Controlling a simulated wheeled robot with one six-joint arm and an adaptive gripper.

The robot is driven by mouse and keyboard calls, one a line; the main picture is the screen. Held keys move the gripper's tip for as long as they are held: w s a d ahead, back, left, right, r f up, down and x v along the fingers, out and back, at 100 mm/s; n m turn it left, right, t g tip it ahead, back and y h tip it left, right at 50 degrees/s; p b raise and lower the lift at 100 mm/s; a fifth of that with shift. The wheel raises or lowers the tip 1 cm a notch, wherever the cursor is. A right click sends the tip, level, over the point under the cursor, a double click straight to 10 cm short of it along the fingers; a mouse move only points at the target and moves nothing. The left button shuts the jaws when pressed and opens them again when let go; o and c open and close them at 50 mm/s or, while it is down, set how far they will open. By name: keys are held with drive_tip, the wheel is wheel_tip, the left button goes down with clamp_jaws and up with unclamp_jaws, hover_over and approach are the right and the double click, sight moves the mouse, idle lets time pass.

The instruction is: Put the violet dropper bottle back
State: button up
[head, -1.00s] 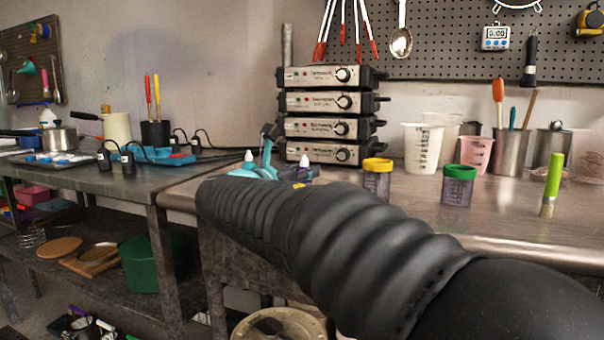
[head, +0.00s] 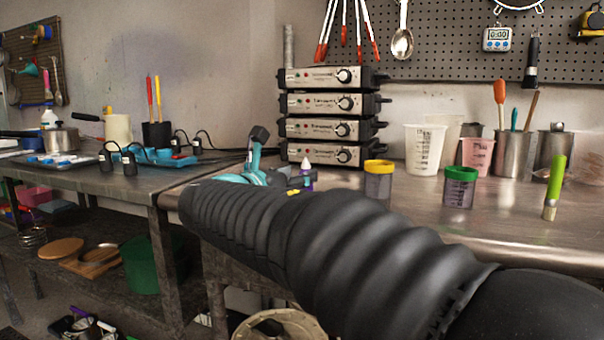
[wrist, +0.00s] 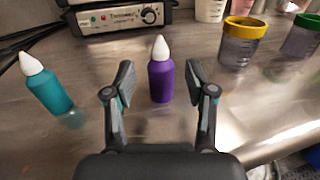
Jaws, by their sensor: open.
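The violet dropper bottle (wrist: 161,80) stands upright on the steel counter in the wrist view, its white cone tip (wrist: 159,47) pointing up. My gripper (wrist: 160,90) is open, with one finger on each side of the bottle and visible gaps between fingers and bottle. In the head view the violet bottle (head: 306,178) shows only in part, behind my arm. My gripper shows there in part too (head: 258,160), mostly hidden by the black arm sleeve. A teal dropper bottle (wrist: 48,85) with a white tip stands left of my gripper in the wrist view.
A stack of silver control units (head: 330,115) stands behind the bottle. A yellow-rimmed jar (head: 379,182) and a green-lidded jar (head: 460,188) stand to the right, with beakers (head: 425,148) behind.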

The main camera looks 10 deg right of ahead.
drive_tip(key=v, duration=0.8)
drive_tip(key=shift+s+a, duration=0.25)
drive_tip(key=shift+a, duration=0.1)
